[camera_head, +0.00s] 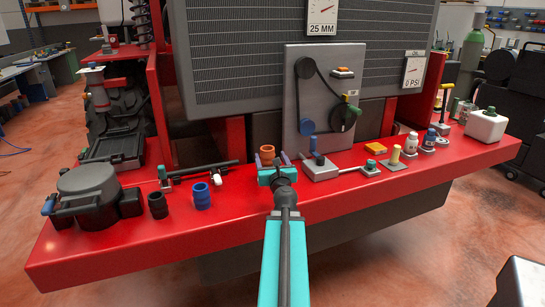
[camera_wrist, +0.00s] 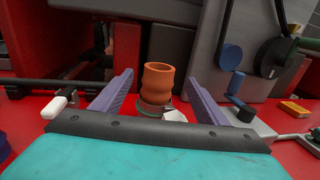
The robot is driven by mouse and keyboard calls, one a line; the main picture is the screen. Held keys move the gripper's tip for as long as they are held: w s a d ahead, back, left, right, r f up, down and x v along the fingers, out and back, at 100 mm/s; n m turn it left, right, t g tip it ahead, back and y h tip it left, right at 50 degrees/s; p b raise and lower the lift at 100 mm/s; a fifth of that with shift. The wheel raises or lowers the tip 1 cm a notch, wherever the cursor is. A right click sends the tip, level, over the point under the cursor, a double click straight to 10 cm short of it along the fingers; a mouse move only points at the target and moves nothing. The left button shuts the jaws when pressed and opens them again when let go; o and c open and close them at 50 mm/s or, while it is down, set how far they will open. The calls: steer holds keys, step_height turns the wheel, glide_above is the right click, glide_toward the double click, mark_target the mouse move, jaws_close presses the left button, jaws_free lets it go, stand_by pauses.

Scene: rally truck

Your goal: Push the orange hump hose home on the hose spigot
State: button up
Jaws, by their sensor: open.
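The orange hump hose (camera_head: 267,151) stands upright at the back of the red ledge, just beyond my gripper (camera_head: 271,161). In the wrist view the hose (camera_wrist: 158,83) is a ribbed, open-topped tube between and beyond the two purple fingers. My gripper (camera_wrist: 159,76) is open, with a finger to each side of the hose and visible gaps. A darker reddish ring with a green rim (camera_wrist: 151,110) shows beneath the hose. I take it as the hose spigot's base; the spigot itself is hidden. I cannot tell how far down the hose sits.
A blue hose (camera_head: 202,196) and a black hose (camera_head: 157,205) stand to the left, near a dark lidded pot (camera_head: 88,190). A grey belt panel (camera_head: 325,105) rises behind. A grey block with a blue lever (camera_head: 318,165) sits close on the right. The front ledge is mostly clear.

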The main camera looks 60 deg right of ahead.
steer(key=shift+s+a, duration=0.35)
steer(key=shift+a, duration=0.1)
steer(key=shift+r, duration=0.1)
